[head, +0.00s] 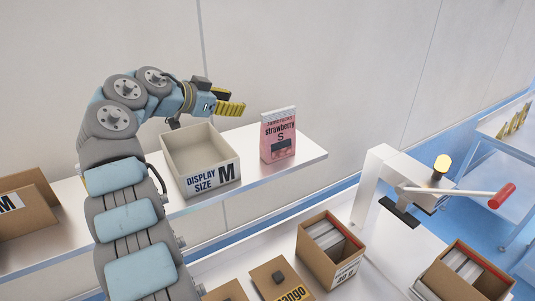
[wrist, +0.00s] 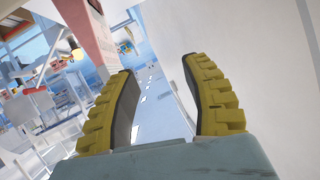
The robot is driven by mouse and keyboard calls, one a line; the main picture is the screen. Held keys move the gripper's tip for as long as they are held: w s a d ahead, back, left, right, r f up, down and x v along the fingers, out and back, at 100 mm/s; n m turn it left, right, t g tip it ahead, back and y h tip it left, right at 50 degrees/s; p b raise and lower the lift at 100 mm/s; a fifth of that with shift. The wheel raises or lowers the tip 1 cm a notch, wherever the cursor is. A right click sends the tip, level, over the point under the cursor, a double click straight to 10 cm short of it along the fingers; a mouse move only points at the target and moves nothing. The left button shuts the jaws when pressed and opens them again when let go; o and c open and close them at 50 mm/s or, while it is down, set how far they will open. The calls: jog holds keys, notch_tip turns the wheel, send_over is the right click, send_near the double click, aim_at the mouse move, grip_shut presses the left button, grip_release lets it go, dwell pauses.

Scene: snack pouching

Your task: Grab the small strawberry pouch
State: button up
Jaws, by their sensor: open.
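The small strawberry pouch (head: 278,138) stands upright on the white shelf in the head view. It is pink with a white top and reads "strawberry S". My gripper (head: 231,108) is left of it, above the display bin, with its yellow fingers pointing right toward it. In the wrist view my gripper (wrist: 160,98) is open and empty. The pouch (wrist: 82,35) shows there at the upper left, cut by the top edge and outside the space between the fingers.
An open beige display bin (head: 210,180) marked M stands on the shelf (head: 312,153), just left of the pouch. Behind is a plain wall (head: 300,60). A lower table holds cardboard boxes (head: 325,267), a mango pouch (head: 275,277) and a lever press (head: 372,190).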

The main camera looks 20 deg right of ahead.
aim_at(262, 116)
jog(key=s+a+r+g+h+b, duration=0.1)
jog(key=s+a+r+g, duration=0.2)
jog(key=s, duration=0.4)
jog(key=p+x, duration=0.1)
jog(key=x, duration=0.4)
jog(key=f+p+x, duration=0.1)
jog(key=p+x, duration=0.1)
jog(key=x, duration=0.5)
jog(key=p+x, duration=0.1)
jog(key=x, duration=0.1)
jog(key=p+x, duration=0.1)
jog(key=shift+w+d+r, duration=0.15)
jog(key=shift+w+d, duration=0.05)
jog(key=shift+d, duration=0.35)
grip_shut()
